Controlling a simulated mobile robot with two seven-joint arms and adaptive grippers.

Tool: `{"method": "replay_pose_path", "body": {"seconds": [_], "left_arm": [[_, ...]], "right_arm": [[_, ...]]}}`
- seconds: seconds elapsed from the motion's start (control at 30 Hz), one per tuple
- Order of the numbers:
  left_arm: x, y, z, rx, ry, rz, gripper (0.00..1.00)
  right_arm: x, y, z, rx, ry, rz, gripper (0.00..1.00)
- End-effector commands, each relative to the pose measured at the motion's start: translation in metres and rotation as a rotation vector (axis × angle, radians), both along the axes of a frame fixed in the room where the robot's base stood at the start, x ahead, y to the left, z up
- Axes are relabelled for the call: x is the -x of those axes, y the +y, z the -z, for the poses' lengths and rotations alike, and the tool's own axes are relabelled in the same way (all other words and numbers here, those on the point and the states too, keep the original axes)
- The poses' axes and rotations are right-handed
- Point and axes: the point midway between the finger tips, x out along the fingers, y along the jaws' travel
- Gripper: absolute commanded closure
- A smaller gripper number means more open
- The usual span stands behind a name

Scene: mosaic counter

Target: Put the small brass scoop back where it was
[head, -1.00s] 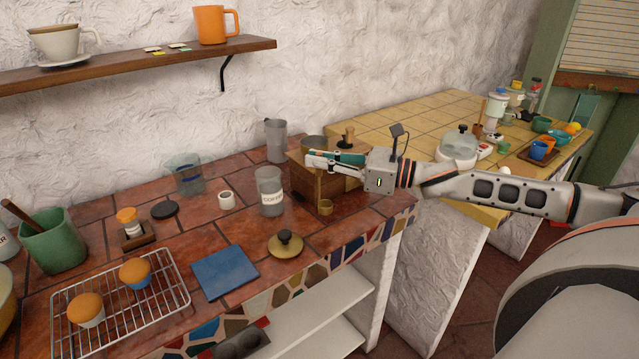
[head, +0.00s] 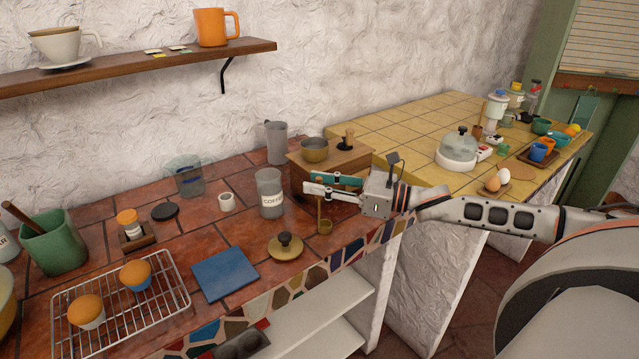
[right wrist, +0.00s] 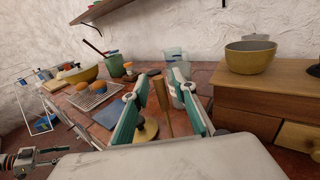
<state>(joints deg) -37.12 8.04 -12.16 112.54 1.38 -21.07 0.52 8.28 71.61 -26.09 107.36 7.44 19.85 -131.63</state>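The small brass scoop (head: 324,227) has its cup low and its long handle rising upright, in front of the wooden drawer box (head: 310,180) near the counter's right end. Its cup appears to rest on the tiles. My right gripper (head: 311,186) is level with the handle's upper part. In the right wrist view its two teal fingers (right wrist: 160,82) are spread, with the scoop's handle (right wrist: 165,108) between them and space showing beside it. The cup is hidden in that view.
A glass coffee jar (head: 270,193) stands left of the box. A brass lid with a dark knob (head: 285,246) lies left of the scoop. A brass bowl (head: 315,150) and a tamper (head: 347,138) are on the box. A blue mat (head: 225,272) lies further left.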

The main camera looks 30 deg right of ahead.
Motion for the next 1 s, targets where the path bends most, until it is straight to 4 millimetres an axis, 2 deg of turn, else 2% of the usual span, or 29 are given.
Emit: {"method": "replay_pose_path", "body": {"seconds": [0.37,0.67,1.0], "left_arm": [[0.0,0.0,0.001,0.0,0.001,-0.001,0.6],[0.001,0.0,0.007,0.0,0.005,0.0,0.6],[0.001,0.0,0.003,0.0,0.005,0.0,0.6]], "right_arm": [[0.003,-0.003,0.001,0.0,0.001,0.001,0.74],[0.02,-0.015,0.002,0.0,0.004,0.0,0.74],[0.037,-0.03,0.001,0.0,0.004,0.001,0.74]]}}
